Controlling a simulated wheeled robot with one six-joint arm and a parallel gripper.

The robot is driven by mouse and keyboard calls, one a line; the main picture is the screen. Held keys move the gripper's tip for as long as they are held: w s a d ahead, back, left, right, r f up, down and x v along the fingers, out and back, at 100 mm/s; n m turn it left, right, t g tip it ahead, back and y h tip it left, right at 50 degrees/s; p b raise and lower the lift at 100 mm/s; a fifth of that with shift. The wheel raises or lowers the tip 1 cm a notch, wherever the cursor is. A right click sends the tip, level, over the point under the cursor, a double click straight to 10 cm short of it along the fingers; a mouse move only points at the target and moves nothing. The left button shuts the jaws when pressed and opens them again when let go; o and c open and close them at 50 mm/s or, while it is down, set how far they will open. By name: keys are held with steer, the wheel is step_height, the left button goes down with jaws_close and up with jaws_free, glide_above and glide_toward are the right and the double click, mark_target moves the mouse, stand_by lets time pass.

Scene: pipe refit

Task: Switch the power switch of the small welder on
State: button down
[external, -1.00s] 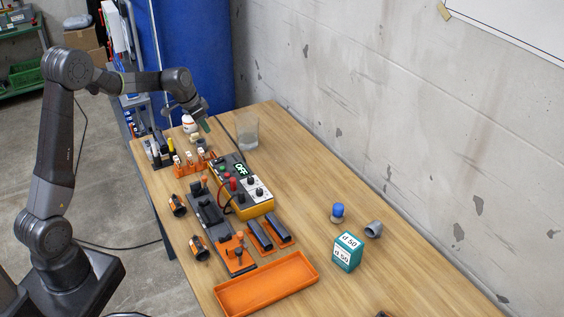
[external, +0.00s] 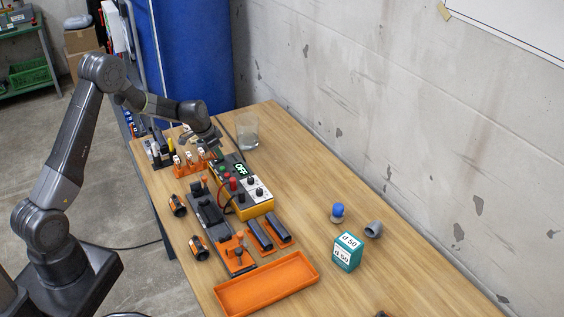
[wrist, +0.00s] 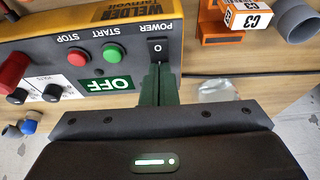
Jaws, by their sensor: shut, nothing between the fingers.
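The small welder (external: 252,207) is a yellow and grey box on the wooden table. Its green-lit display (wrist: 108,85) reads OFF. In the wrist view its front shows a green START button (wrist: 113,53), a red STOP button (wrist: 78,57) and a black power switch (wrist: 158,47) marked O under the word POWER. My gripper (wrist: 158,72) is shut and empty, its green fingertips right at the lower edge of the switch in the picture. Contact cannot be told. In the external view my gripper (external: 217,151) is at the welder's far end, and the switch is hidden there.
An orange rack with labelled blocks (external: 188,165) stands close to the welder's far left. A clear cup (external: 248,132) is behind it. A clamp fixture (external: 207,215) lies along the welder's left side. An orange tray (external: 267,285) is in front.

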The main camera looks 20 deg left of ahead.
stand_by(0.3)
steer(key=shift+d+p, duration=0.1)
steer(key=shift+p, duration=0.45)
steer(key=shift+f, duration=0.25)
steer(key=shift+s+b, duration=0.1)
steer(key=shift+b, duration=0.2)
steer(key=shift+s+a+b, duration=0.45)
steer(key=shift+a, duration=0.15)
